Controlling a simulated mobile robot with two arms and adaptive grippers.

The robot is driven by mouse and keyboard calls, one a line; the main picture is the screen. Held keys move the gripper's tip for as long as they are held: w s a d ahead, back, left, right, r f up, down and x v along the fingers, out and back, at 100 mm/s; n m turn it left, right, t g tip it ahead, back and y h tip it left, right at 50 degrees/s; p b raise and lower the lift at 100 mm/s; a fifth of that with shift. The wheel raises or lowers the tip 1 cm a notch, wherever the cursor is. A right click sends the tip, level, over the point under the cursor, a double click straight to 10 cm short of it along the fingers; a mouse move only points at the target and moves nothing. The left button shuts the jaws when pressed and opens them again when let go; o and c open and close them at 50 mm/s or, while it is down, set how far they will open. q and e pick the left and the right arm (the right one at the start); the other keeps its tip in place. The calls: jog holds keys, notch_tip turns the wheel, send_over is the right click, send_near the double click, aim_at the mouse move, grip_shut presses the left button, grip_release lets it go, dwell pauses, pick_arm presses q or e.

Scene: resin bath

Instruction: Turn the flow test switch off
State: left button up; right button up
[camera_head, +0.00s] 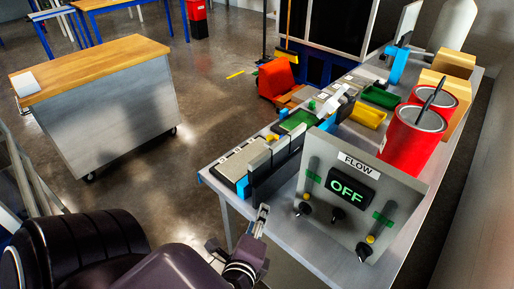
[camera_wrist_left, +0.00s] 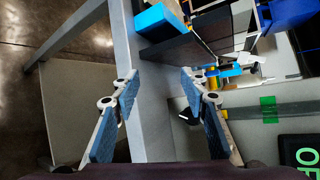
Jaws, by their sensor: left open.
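The grey flow panel (camera_head: 340,235) stands at the near end of the bench, marked FLOW. Its black display (camera_head: 346,190) reads OFF in green and is partly cut off in the left wrist view (camera_wrist_left: 300,150). Black knobs or switches sit low on the panel: a left one (camera_head: 303,208), a middle one (camera_head: 337,214) and a right one (camera_head: 364,250). I cannot tell which is the flow test switch. My left gripper (camera_head: 263,213) is left of the panel, apart from the knobs. In the left wrist view its blue-padded fingers (camera_wrist_left: 156,85) are open with nothing held. My right gripper is not in view.
The bench (camera_head: 292,232) holds a grey-and-blue tray unit, red cans (camera_head: 412,140), a yellow bin (camera_head: 368,115) and a green bin (camera_head: 381,97). A wood-topped cabinet (camera_head: 90,65) stands at left. Open floor lies between the cabinet and the bench.

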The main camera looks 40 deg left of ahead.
pick_arm(q)
jog(key=s+d+f+n+g+h, duration=0.1)
jog(key=f+n+g, duration=0.1)
jog(key=f, duration=0.7)
jog(key=s+d+f+n+g+h+b, duration=0.1)
jog(key=f+n, duration=0.3)
jog(key=f, duration=0.6)
jog(key=shift+s+d+f+g+h+b, duration=0.2)
jog(key=shift+s+d+g+h+b, duration=0.15)
jog(key=shift+s+g, duration=0.4)
jog(key=shift+w, duration=0.15)
jog(key=s+d+f+n+g+h, duration=0.15)
jog(key=s+f, duration=0.25)
jog(key=f, duration=0.9)
jog(key=s+d+f+n+g+h, duration=0.1)
jog(key=s+f+n+g, duration=0.3)
jog(key=s+f, duration=1.7)
jog(key=shift+s+n+g+h, duration=0.4)
jog(key=shift+n+h, duration=0.3)
jog(key=shift+n, duration=0.45)
jog(key=shift+d, duration=0.1)
